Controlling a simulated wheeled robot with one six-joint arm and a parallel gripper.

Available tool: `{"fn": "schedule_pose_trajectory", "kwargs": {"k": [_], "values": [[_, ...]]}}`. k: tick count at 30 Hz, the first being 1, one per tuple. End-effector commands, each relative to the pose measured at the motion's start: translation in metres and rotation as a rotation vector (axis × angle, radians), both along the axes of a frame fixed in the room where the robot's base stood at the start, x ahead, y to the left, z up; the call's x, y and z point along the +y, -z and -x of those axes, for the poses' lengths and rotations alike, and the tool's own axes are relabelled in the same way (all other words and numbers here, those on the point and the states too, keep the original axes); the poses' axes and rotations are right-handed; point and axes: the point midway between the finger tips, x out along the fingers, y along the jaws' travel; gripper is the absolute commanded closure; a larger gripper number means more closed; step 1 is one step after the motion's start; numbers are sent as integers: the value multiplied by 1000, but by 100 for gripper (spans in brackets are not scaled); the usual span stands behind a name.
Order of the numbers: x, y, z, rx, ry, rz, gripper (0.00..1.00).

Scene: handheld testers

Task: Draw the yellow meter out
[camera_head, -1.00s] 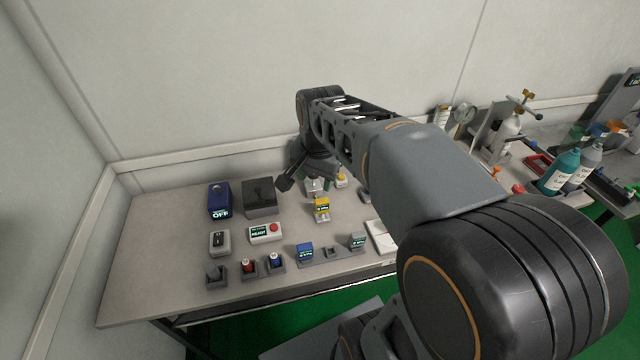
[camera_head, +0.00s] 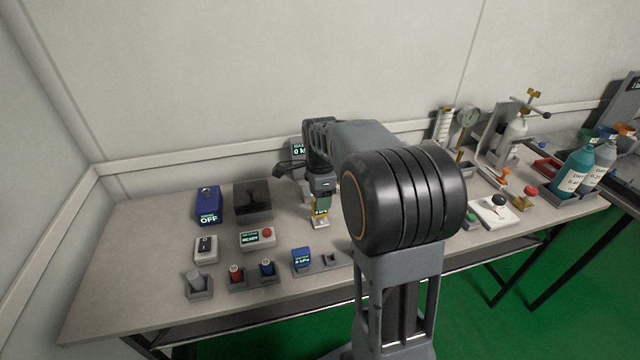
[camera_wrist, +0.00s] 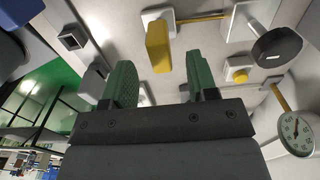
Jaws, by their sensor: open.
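The fingers are apart, with gaps on both sides of the meter. I see no contact.
A blue meter (camera_head: 301,258) stands in a grey rack beside an empty slot (camera_head: 330,260). A box with a red button (camera_head: 257,238), a black box (camera_head: 253,200) and a blue device (camera_head: 208,205) stand to the left. A dial gauge (camera_wrist: 297,131) is near in the wrist view.

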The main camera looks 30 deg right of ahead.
Motion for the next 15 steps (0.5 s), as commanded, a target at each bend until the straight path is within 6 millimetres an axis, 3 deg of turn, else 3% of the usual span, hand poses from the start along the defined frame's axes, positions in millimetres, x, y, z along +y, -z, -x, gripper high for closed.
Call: {"fn": "schedule_pose_trajectory", "kwargs": {"k": [6, 15], "values": [[0, 34, 0, 2, -1, 0, 47], [0, 52, 0, 0, -2, 0, 47]]}}
